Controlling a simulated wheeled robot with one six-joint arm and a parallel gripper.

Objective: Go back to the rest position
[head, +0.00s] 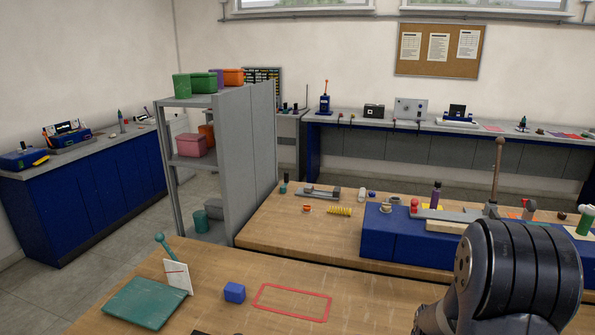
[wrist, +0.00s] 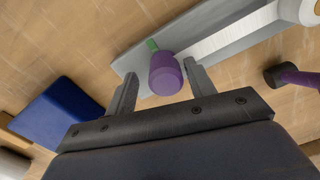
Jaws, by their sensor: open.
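My gripper (wrist: 162,70) shows in the wrist view with its two dark fingers apart. A purple cylinder (wrist: 165,75) with a green end appears between the fingers in the picture, with gaps on both sides. I cannot tell whether it lies at fingertip depth or beyond. It is over a grey metal plate (wrist: 205,45). In the head view my arm's dark rounded joint fills the lower right, and the gripper is out of sight.
In the head view a blue block (head: 234,292), a red outline (head: 292,302) and a green plate (head: 145,303) lie on the near bench. A blue box (head: 392,235) with fittings and a lever stands on the bench behind. A grey shelf (head: 245,140) stands left of it.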

